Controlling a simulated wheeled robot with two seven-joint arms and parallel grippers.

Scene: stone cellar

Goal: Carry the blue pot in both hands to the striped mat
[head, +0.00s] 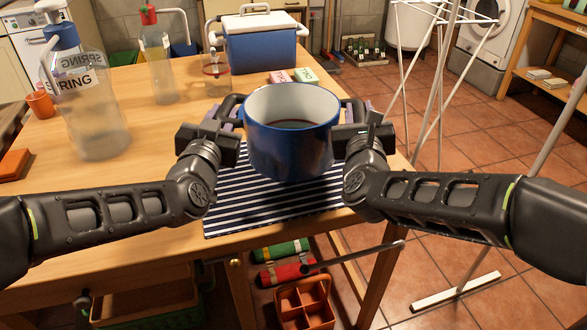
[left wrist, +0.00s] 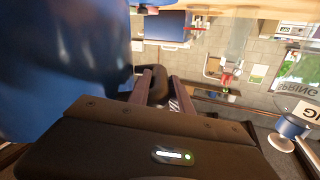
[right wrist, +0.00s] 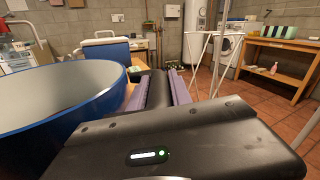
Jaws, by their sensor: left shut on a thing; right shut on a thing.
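The blue pot (head: 289,140) has a pale inside and a dark handle on each side. In the head view it is over the striped mat (head: 262,198), dark with white stripes, at the table's front edge. I cannot tell whether its base touches the mat. My left gripper (head: 226,122) is shut on the pot's left handle, which also shows between its fingers in the left wrist view (left wrist: 157,90). My right gripper (head: 361,118) is shut on the right handle. The pot's blue wall fills the left of the right wrist view (right wrist: 75,112). The pot hides the mat's back part.
On the wooden table (head: 130,215) stand a large clear bottle (head: 95,115), a smaller bottle (head: 160,70), a glass jar (head: 216,75) and a blue cooler (head: 262,50). Two small boxes (head: 305,76) lie behind the pot. A white drying rack (head: 440,60) stands right of the table.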

